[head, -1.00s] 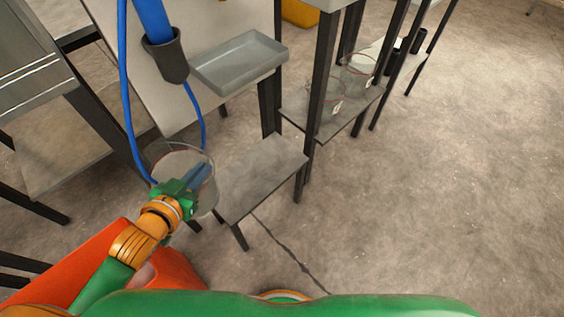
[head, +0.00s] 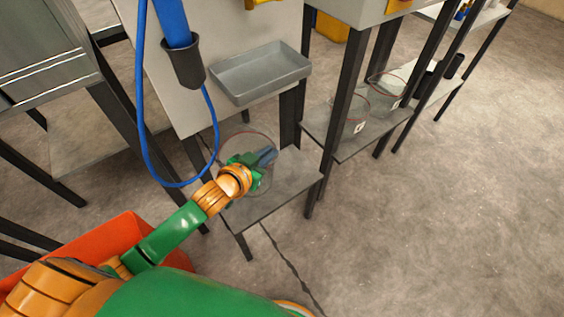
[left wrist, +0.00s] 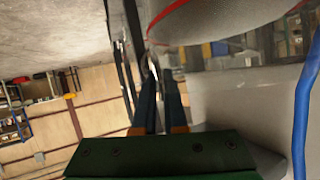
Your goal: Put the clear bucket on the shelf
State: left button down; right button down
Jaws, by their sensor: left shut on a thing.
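The clear bucket (head: 235,147) has a thin reddish rim and see-through walls. My left gripper (head: 264,158) is shut on it at its side. The bucket is over the low grey shelf (head: 295,185), under the grey tray. I cannot tell whether its base touches the shelf. In the left wrist view the bucket's red-rimmed edge (left wrist: 225,22) curves across the top right, and the left gripper's two dark fingers (left wrist: 160,95) are close together. My right gripper is not in view.
A grey tray (head: 262,75) juts out above the shelf. A blue hose (head: 141,120) hangs at the left. Two more clear buckets (head: 353,112) (head: 386,92) stand on another low shelf (head: 345,148) to the right. Black table legs (head: 336,120) stand between the shelves.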

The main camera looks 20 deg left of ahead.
pick_arm(q)
jog(key=w+d+f+b, duration=0.2)
jog(key=w+f+b, duration=0.2)
jog(key=f, duration=0.5)
jog(key=shift+w+f, duration=0.25)
jog(key=shift+w, duration=0.75)
jog(key=shift+f+b, duration=0.1)
jog(key=shift+b, duration=0.25)
jog(key=c, duration=0.9)
grip_release()
jog(key=shift+s, duration=0.1)
jog(key=shift+c, duration=0.2)
